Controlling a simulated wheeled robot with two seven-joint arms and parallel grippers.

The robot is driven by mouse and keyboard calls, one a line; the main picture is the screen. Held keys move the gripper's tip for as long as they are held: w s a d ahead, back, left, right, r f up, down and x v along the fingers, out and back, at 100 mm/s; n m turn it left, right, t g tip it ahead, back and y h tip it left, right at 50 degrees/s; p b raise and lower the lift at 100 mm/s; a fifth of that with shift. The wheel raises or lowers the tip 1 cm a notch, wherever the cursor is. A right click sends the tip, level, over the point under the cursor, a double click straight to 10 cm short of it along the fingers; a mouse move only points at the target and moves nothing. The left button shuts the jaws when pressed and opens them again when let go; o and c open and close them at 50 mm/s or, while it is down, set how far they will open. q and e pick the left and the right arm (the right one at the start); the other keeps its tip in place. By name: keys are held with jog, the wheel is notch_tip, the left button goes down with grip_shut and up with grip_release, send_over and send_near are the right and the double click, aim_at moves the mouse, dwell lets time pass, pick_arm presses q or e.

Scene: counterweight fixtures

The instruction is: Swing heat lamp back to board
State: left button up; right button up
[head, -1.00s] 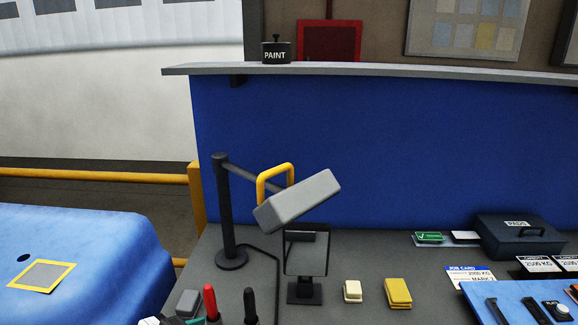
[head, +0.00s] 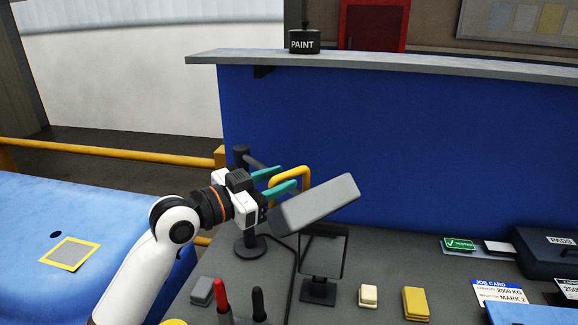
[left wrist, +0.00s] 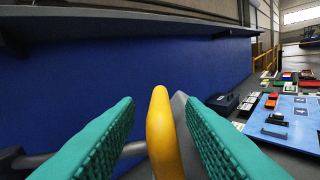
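The heat lamp has a grey box-shaped head (head: 316,205) with a yellow loop handle (head: 306,178). Its arm joins a dark post (head: 240,195) on a round base on the bench. The head is tilted, its right end higher. My left gripper (head: 287,177) is open at the handle. In the left wrist view the yellow handle (left wrist: 160,130) stands between the two teal fingers, with a gap on each side. A blue upright board (head: 420,150) is behind the lamp. My right gripper is in neither view.
A dark framed stand (head: 320,288) is just below the lamp head. Cream (head: 368,296) and yellow (head: 416,303) blocks sit right of it. A grey-topped shelf (head: 400,65) carries a paint tin (head: 304,40). A blue panel (head: 60,215) is at left.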

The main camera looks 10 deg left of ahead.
pick_arm(q)
jog(key=shift+p+x, duration=0.35)
jog(key=shift+x, duration=1.05)
jog(key=shift+c, duration=0.3)
grip_shut()
